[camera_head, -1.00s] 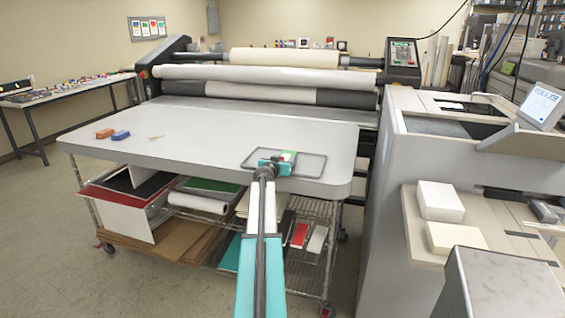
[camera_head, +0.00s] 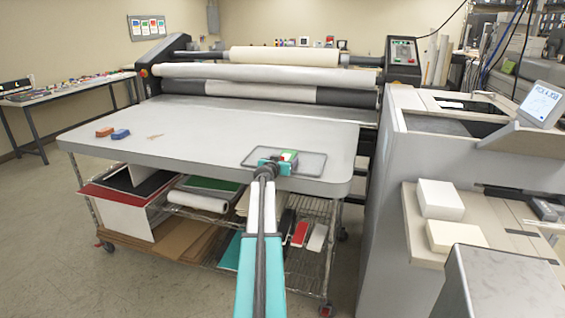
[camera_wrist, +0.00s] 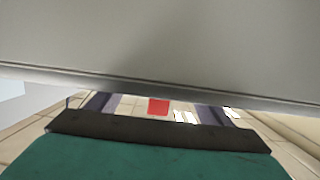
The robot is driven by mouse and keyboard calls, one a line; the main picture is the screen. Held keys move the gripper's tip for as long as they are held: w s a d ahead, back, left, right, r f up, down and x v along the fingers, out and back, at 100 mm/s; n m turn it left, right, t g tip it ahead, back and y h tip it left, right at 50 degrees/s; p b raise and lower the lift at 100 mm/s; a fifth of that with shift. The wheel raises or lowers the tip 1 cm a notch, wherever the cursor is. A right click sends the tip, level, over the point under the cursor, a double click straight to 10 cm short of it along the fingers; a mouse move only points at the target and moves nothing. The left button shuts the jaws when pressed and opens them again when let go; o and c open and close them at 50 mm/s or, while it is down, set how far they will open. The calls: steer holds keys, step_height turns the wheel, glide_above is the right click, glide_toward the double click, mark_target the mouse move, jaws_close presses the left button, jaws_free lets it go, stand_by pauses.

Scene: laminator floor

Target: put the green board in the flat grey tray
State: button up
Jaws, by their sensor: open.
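The flat grey tray (camera_head: 314,164) lies on the pale table near its front right edge in the head view. The small green board (camera_head: 289,155) shows just beyond my gripper, within the tray's outline; my gripper hides part of it. I cannot tell whether it lies flat on the tray floor. My gripper (camera_head: 277,164) is open, low over the tray's front left part. I cannot tell whether it touches the board. The wrist view shows neither board nor tray.
An orange block (camera_head: 105,132), a blue block (camera_head: 120,134) and a small tan piece (camera_head: 155,136) lie on the table's left. The table's middle is clear. A wire shelf (camera_head: 310,262) with boards and rolls stands below. A large grey machine (camera_head: 400,245) stands close on the right.

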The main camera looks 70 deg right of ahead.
steer(key=shift+r, duration=0.15)
steer(key=b+v, duration=0.2)
steer(key=v, duration=1)
stand_by(0.4)
stand_by(0.6)
